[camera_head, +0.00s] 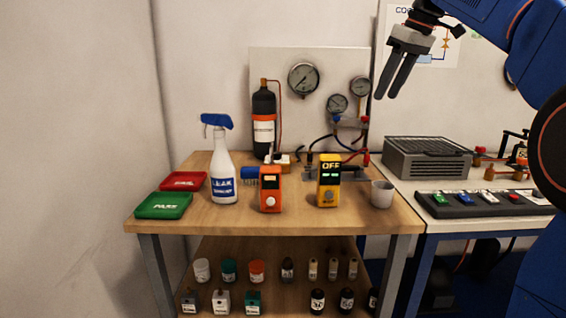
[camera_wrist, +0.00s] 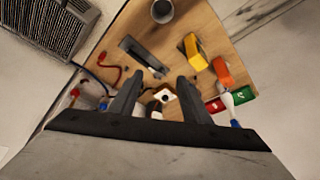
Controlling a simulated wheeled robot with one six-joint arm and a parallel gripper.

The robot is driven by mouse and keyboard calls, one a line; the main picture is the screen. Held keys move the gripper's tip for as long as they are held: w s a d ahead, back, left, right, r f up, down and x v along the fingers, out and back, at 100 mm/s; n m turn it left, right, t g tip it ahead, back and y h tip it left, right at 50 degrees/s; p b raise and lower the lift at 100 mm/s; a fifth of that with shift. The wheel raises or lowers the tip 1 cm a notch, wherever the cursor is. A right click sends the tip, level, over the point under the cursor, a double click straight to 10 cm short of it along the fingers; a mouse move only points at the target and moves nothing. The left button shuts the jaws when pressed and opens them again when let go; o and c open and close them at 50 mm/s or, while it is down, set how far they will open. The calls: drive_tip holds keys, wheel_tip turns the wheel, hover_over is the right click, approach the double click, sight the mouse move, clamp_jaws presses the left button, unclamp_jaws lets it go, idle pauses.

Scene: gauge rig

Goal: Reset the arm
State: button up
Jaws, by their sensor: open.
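My blue arm (camera_head: 490,32) reaches in from the upper right in the head view. My gripper (camera_head: 391,84) hangs above the right part of the wooden bench (camera_head: 290,225), its fingers pointing down and to the left. In the wrist view my gripper (camera_wrist: 157,92) has two dark fingers spread apart with nothing between them. Behind and below the fingers lie the bench top and the things on it. The gripper touches nothing that I can see.
On the bench stand a spray bottle (camera_head: 222,165), red tray (camera_head: 184,181), green tray (camera_head: 164,205), orange meter (camera_head: 270,190), yellow meter (camera_head: 329,184) and grey cup (camera_head: 382,194). A gauge board (camera_head: 275,64) stands behind. A grey vented box (camera_head: 427,158) is at right.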

drive_tip(key=s+d+f+m+h, duration=0.1)
drive_tip(key=s+f+m, duration=0.2)
drive_tip(key=s+f, duration=1.4)
drive_tip(key=s+f+m+t+h, duration=0.1)
drive_tip(key=s+f+m, duration=0.3)
drive_tip(key=s+f, duration=1.4)
wheel_tip(320, 180, down, 6)
drive_tip(key=shift+s+d+f+m+h, duration=0.15)
drive_tip(key=shift+d+m+h, duration=0.15)
drive_tip(key=shift+d+h, duration=0.1)
